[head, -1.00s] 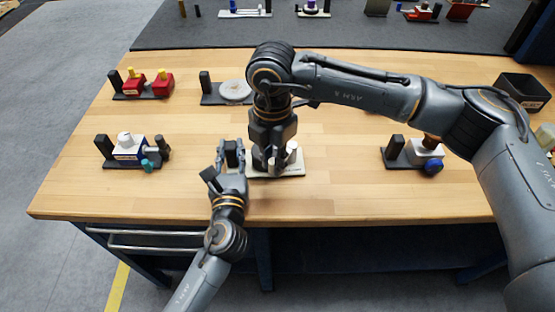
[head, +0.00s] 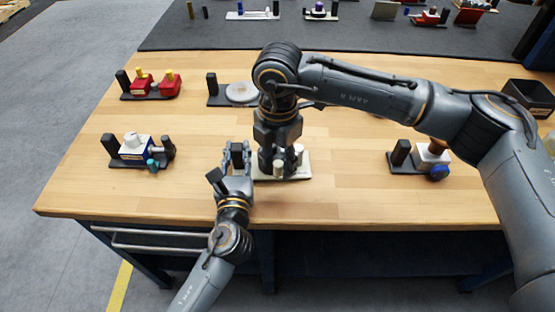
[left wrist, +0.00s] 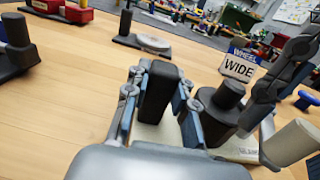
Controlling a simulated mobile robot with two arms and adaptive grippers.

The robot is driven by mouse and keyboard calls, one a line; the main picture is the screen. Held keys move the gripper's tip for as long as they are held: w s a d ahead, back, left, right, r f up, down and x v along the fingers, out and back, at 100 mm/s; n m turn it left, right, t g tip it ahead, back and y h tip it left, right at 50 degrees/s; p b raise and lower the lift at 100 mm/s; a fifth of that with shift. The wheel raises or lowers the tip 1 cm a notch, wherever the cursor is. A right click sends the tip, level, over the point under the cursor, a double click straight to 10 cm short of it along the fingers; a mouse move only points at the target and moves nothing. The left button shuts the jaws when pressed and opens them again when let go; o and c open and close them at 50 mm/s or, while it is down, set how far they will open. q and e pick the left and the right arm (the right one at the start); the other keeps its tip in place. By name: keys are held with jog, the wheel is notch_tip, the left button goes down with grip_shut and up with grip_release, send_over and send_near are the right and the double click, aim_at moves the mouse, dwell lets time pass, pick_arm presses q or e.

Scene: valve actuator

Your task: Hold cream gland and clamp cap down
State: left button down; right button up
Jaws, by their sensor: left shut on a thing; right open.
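The cream-based unit (head: 298,174) stands near the table's front middle. A black upright block (left wrist: 158,88) at its left end is between my left gripper's (head: 237,156) fingers, which are shut on it. In the left wrist view my left gripper (left wrist: 155,105) shows close, with a dark round part (left wrist: 222,108) and a cream cylinder (left wrist: 291,142) to the right of the block. My right gripper (head: 275,165) points down over the unit and is open. It hides much of the unit's middle. A short cream peg (head: 278,169) shows at its fingertips. I cannot tell which part is the clamp cap.
A blue-and-white unit (head: 134,150) stands at the left, with a red unit (head: 153,85) behind it. A grey disc unit (head: 240,93) is behind my grippers. A white-and-blue unit (head: 430,156) and a black bin (head: 528,97) are at the right. Table front is clear.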

pick_arm(q)
jog(key=shift+r, duration=0.1)
pick_arm(e)
notch_tip(320, 180, up, 12)
jog(key=shift+f, duration=0.1)
dwell(0.4)
pick_arm(q)
jog(key=c, duration=1)
grip_release()
jog(key=shift+c, duration=0.2)
